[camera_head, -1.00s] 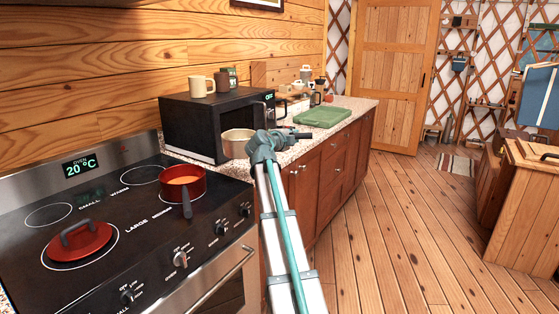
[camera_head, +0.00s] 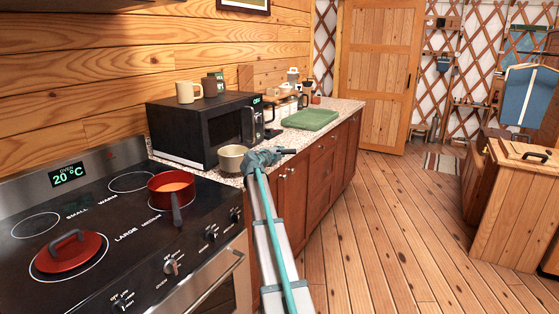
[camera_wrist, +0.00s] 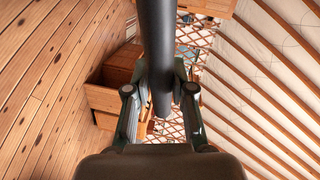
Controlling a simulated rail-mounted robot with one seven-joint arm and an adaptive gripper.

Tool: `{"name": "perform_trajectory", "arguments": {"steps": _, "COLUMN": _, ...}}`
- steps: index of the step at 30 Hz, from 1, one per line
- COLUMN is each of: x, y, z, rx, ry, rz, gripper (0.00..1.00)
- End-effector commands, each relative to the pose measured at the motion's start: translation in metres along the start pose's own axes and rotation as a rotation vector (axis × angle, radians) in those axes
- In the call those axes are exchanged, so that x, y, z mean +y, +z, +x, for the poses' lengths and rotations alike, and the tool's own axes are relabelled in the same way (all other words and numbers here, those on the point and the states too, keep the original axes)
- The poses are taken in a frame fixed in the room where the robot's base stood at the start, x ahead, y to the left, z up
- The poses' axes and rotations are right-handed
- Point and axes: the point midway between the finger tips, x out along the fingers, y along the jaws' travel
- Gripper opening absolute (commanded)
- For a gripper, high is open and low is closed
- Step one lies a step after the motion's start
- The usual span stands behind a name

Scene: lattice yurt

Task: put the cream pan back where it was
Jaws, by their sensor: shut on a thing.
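The cream pan (camera_head: 231,160) is at the counter's front edge, in front of the microwave, in the head view. My gripper (camera_head: 264,158) is just right of it, shut on its dark handle, whose end sticks out to the right. In the wrist view, the dark handle (camera_wrist: 158,50) runs between the two fingers of my gripper (camera_wrist: 160,95). The pan's bowl does not show there. I cannot tell whether the pan's base touches the counter.
The black microwave (camera_head: 190,130) carries a cream mug (camera_head: 188,92) and a dark canister. The stove (camera_head: 95,225) holds a red pot (camera_head: 170,187) with orange contents and a red lid (camera_head: 68,252). A green board (camera_head: 310,119) lies farther along the counter.

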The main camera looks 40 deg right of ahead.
Motion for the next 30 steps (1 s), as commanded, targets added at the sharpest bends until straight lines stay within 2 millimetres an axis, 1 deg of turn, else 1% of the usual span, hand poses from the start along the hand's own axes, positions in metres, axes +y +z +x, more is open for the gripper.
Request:
{"name": "perform_trajectory", "arguments": {"steps": 1, "x": 0.003, "y": 0.003, "z": 0.006, "rx": -0.001, "ry": 0.001, "rz": 0.001, "gripper": 0.0}}
{"name": "perform_trajectory", "arguments": {"steps": 6, "x": 0.026, "y": 0.005, "z": 0.007, "rx": 0.0, "ry": 0.001, "rz": 0.0, "gripper": 0.0}}
{"name": "perform_trajectory", "arguments": {"steps": 7, "x": 0.028, "y": 0.005, "z": 0.007, "rx": 0.0, "ry": 0.0, "rz": 0.001, "gripper": 0.0}}
{"name": "perform_trajectory", "arguments": {"steps": 22, "x": 0.034, "y": 0.007, "z": 0.008, "rx": 0.0, "ry": -0.001, "rz": 0.002, "gripper": 0.0}}
{"name": "perform_trajectory", "arguments": {"steps": 23, "x": 0.034, "y": 0.007, "z": 0.008, "rx": 0.0, "ry": 0.0, "rz": -0.001, "gripper": 0.28}}
{"name": "perform_trajectory", "arguments": {"steps": 24, "x": 0.033, "y": 0.006, "z": 0.008, "rx": 0.0, "ry": 0.0, "rz": -0.001, "gripper": 0.35}}
{"name": "perform_trajectory", "arguments": {"steps": 26, "x": 0.033, "y": 0.006, "z": 0.008, "rx": 0.0, "ry": 0.0, "rz": -0.001, "gripper": 0.45}}
{"name": "perform_trajectory", "arguments": {"steps": 27, "x": 0.033, "y": 0.006, "z": 0.008, "rx": 0.0, "ry": 0.0, "rz": -0.001, "gripper": 0.48}}
{"name": "perform_trajectory", "arguments": {"steps": 30, "x": 0.033, "y": 0.006, "z": 0.008, "rx": 0.0, "ry": 0.0, "rz": -0.001, "gripper": 0.48}}
